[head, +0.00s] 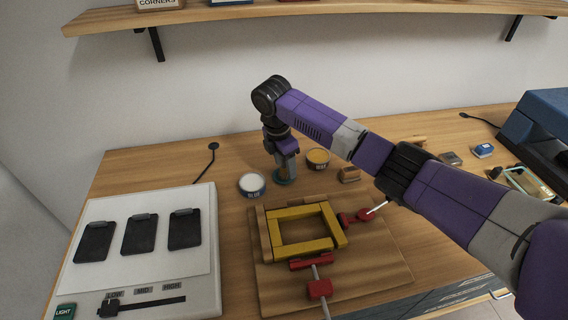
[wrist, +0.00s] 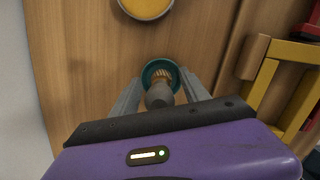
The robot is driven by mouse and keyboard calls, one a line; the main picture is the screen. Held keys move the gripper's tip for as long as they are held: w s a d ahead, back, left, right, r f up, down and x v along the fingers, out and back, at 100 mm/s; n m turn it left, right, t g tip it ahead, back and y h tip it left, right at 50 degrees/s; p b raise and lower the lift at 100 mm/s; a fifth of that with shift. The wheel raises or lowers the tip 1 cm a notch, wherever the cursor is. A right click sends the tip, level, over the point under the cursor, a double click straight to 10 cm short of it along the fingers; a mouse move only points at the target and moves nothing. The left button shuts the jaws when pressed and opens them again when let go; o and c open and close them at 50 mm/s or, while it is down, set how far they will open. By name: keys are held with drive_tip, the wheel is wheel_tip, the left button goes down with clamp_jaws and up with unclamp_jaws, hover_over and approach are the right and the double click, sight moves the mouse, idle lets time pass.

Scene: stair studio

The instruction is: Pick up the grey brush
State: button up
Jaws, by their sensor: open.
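The grey brush (wrist: 160,96) shows in the wrist view as a rounded grey end over a teal ring-shaped holder (wrist: 150,68) with tan bristles or wood inside. My gripper (wrist: 160,84) points down with its fingers apart, one on each side of the brush. I cannot tell whether either finger touches it. In the head view my gripper (head: 285,170) is low over the teal holder (head: 284,182) on the bench, and the fingers mostly hide the brush there.
A blue-labelled tin (head: 252,184) stands left of the gripper and an orange-topped tin (head: 318,158) right. In front, a yellow frame (head: 305,230) with red clamps lies on a wooden board (head: 375,275). A white switch panel (head: 140,265) is at left. A shelf (head: 300,8) hangs above.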

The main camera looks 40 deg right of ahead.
drive_tip(key=shift+f, duration=0.25)
clamp_jaws()
drive_tip(key=shift+r, duration=0.1)
wheel_tip(320, 180, up, 20)
drive_tip(key=shift+p, duration=0.4)
